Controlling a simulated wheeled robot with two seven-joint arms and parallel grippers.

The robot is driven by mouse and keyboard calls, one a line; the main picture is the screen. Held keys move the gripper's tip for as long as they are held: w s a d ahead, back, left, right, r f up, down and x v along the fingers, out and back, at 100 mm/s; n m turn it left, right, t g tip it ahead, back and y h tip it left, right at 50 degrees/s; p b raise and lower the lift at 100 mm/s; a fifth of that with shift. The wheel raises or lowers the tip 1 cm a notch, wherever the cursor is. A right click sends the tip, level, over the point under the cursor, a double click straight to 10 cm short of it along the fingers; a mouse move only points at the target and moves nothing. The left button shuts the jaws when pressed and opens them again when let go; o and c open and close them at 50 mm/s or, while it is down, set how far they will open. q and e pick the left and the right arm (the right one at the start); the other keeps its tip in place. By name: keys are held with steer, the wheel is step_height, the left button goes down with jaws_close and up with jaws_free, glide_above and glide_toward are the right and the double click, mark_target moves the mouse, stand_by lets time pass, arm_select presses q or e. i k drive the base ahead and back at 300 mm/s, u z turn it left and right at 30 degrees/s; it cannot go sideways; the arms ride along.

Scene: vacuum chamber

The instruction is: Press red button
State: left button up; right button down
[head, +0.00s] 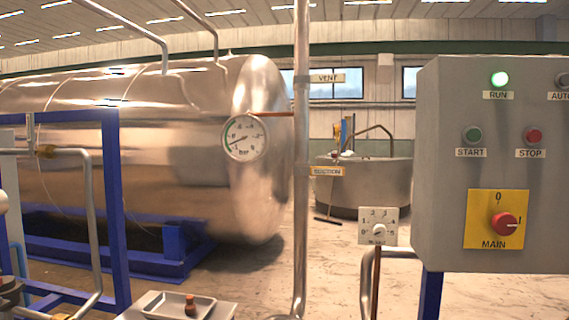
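The red button (534,136) is the round one labelled STOP on the grey control box (440,190) at the right of the head view. A dark green START button (472,134) sits to its left. Below is a red rotary knob (505,224) on a yellow plate marked MAIN. Neither of my grippers shows in the head view.
A vertical pipe (301,180) with VENT and other labels stands left of the box. A small dial plate (378,226) is beside the box. A large metal tank (190,140) with a gauge (244,138) fills the left. A tray (178,305) lies low in front.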

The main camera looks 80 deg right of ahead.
mark_target(535, 136)
steer(key=i, duration=0.35)
steer(key=z, duration=4)
steer(key=i, duration=0.5)
steer(key=z, duration=0.1)
